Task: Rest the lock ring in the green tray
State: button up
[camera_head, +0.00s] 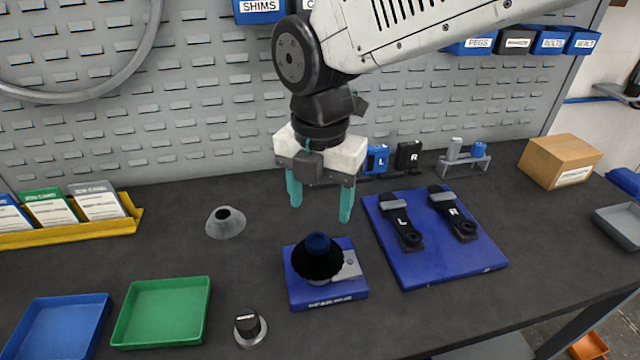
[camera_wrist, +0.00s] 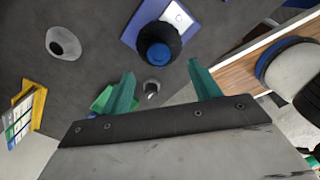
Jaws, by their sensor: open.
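The green tray (camera_head: 160,338) is empty and lies on the dark bench at the front left; a small part shows behind a finger in the wrist view (camera_wrist: 101,101). A grey conical ring with a hole in its top (camera_head: 226,226) sits on the bench behind the tray, also in the wrist view (camera_wrist: 56,47); it looks like the lock ring, but I cannot be sure. My gripper (camera_head: 320,196) is open and empty, its teal fingers pointing down above the bench, right of the ring and behind a black dome with a blue knob (camera_head: 318,262).
The dome sits on a blue base (camera_head: 325,300). A black-topped silver knob (camera_head: 250,328) stands right of the green tray. A blue tray (camera_head: 62,330) lies left of it. A blue board (camera_head: 455,265) with two black L and R parts is at right. A yellow bin (camera_head: 90,230) stands at left.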

aim_at(318, 239)
jog(key=f, duration=0.7)
jog(key=shift+s+a+f, duration=0.1)
jog(key=shift+a+f, duration=0.1)
jog(key=shift+f, duration=0.15)
grip_shut()
jog(key=shift+r, duration=2)
